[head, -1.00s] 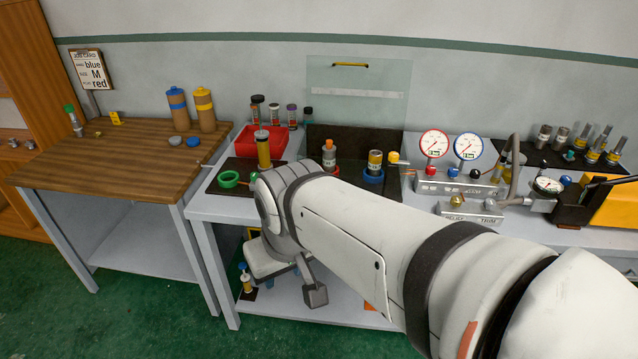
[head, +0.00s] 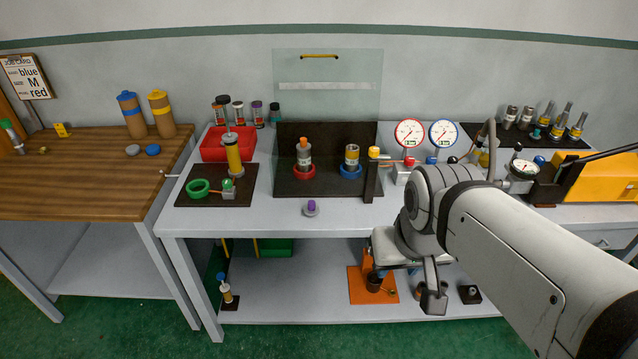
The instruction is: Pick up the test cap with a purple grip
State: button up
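The test cap with a purple grip (head: 311,206) stands on the grey bench top near its front edge. It has a small purple knob on a pale round base. Nothing is touching it. My gripper (head: 433,296) hangs at the end of my arm, to the right of the cap and lower in the picture, in front of the bench. Its fingers are small and partly hidden by my wrist, so I cannot tell whether it is open.
Behind the cap is a dark panel with a red-ringed cylinder (head: 304,158) and a blue-ringed cylinder (head: 352,160). A dark mat with a green ring (head: 198,187) lies left. Gauges (head: 409,134) stand right. The bench top around the cap is clear.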

aim_at(312, 209)
jog(key=u, duration=0.05)
jog(key=i, duration=1)
jog(key=z, duration=0.05)
